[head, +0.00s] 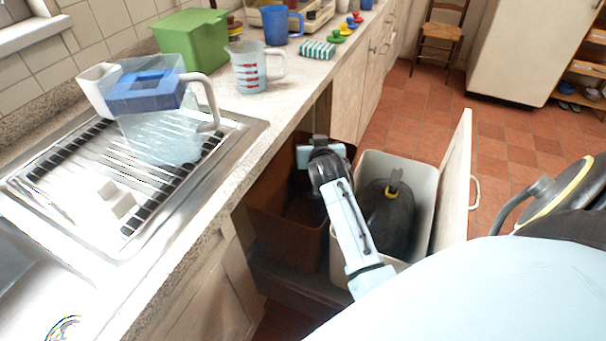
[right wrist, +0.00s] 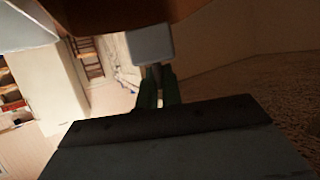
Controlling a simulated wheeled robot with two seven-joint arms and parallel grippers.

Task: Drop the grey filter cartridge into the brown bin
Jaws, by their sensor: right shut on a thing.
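The brown bin (head: 288,228) stands in the pulled-out cabinet unit below the counter in the head view, its inside dark. My right arm reaches in from the lower right, and my right gripper (head: 320,150) is over the far right part of this bin. In the right wrist view, the right gripper's fingers (right wrist: 158,88) are shut on the grey filter cartridge (right wrist: 150,44), which juts out beyond the fingertips. A brown surface, probably the bin wall, shows close by at the top of that view. The cartridge is hidden in the head view. My left gripper is not in view.
A cream bin (head: 424,200) with a black bag stands right of the brown bin, beside the open cabinet door (head: 456,180).

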